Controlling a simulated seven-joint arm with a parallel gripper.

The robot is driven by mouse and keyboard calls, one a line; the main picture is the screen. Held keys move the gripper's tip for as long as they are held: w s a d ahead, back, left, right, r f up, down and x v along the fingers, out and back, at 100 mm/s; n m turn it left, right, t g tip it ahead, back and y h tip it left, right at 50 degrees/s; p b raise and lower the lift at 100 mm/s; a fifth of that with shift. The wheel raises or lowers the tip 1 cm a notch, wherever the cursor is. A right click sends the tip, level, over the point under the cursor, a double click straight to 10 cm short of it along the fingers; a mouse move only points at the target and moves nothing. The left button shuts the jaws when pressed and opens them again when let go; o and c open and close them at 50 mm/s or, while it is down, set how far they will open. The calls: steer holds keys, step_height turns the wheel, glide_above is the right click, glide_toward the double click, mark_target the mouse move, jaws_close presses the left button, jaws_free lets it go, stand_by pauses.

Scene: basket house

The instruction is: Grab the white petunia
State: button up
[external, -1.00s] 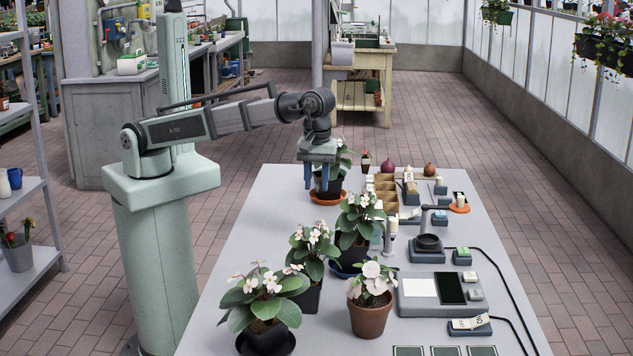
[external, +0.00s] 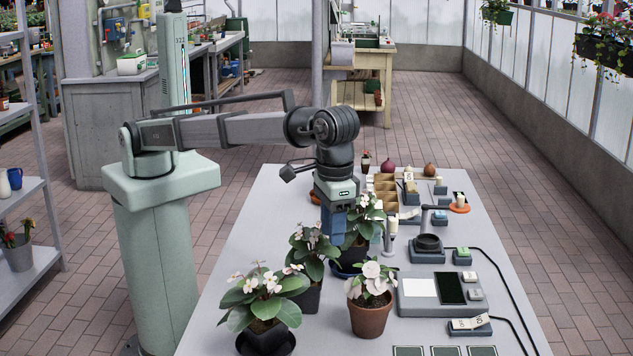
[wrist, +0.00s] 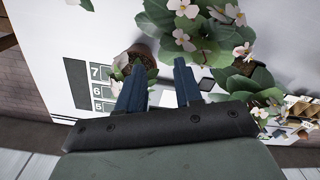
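The plant that looks like the white petunia (external: 371,272) has large pale blooms and stands upright in a terracotta pot (external: 369,317) at the near middle of the table. In the wrist view its pot (wrist: 146,56) shows beyond the fingers, with pale blooms (wrist: 121,64) partly behind the left finger.
A grey device (external: 441,293) lies right of the terracotta pot. Bare table (external: 245,240) shows at the left.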

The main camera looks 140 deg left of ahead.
steer(key=w+r+m, duration=0.1)
steer(key=w+m, duration=0.3)
steer(key=m, duration=1.7)
glide_above(349, 298)
step_height(349, 298, down, 8)
steer(key=shift+w+a+f, duration=0.1)
steer(key=shift+w+f, duration=0.05)
steer(key=shift+f, duration=0.05)
steer(key=shift+s+f, duration=0.2)
steer(key=shift+f, duration=2.4)
jaws_close()
